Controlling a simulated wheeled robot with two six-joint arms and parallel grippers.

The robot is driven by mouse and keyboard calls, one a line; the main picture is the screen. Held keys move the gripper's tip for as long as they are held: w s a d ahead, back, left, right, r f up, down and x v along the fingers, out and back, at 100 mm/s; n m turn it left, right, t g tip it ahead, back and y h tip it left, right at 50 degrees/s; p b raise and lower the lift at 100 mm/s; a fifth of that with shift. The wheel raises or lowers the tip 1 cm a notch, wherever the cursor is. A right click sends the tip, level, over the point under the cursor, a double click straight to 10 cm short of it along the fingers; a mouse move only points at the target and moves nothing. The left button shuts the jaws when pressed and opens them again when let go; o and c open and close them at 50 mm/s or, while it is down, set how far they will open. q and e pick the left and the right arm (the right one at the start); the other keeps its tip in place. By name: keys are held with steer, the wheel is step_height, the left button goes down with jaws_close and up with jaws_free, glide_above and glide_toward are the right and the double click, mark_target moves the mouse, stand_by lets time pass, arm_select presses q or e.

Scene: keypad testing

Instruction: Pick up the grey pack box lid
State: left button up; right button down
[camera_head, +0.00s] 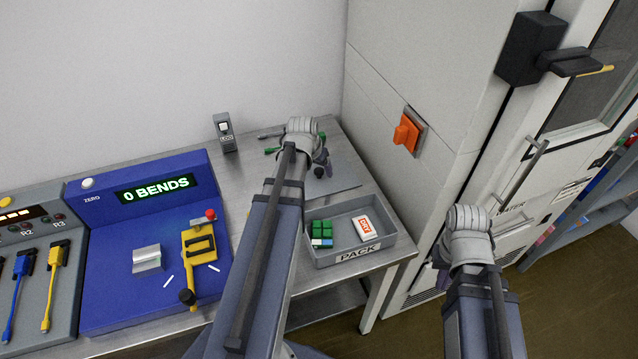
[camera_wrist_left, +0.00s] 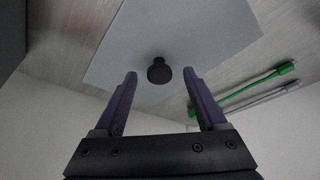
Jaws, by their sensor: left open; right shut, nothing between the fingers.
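The grey pack box lid (camera_head: 347,172) is a flat light grey plate on the back right of the metal bench, partly hidden by my left arm. It fills the upper middle of the left wrist view (camera_wrist_left: 190,30). Its black round knob (camera_head: 319,172) also shows in the left wrist view (camera_wrist_left: 158,76). My left gripper (camera_head: 322,160) is over the lid, its two purple fingers open on either side of the knob in the picture; contact cannot be told. My right gripper (camera_head: 441,274) is shut and empty, mostly hidden behind its wrist, right of the bench.
The open grey pack box (camera_head: 357,254) stands in front of the lid, holding green blocks (camera_head: 321,233) and a white packet (camera_head: 364,228). A blue tester console (camera_head: 120,235) stands left. A wall with an orange switch (camera_head: 406,133) is right.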

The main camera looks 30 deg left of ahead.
arm_select(q)
steer(key=shift+c, duration=0.4)
jaws_close()
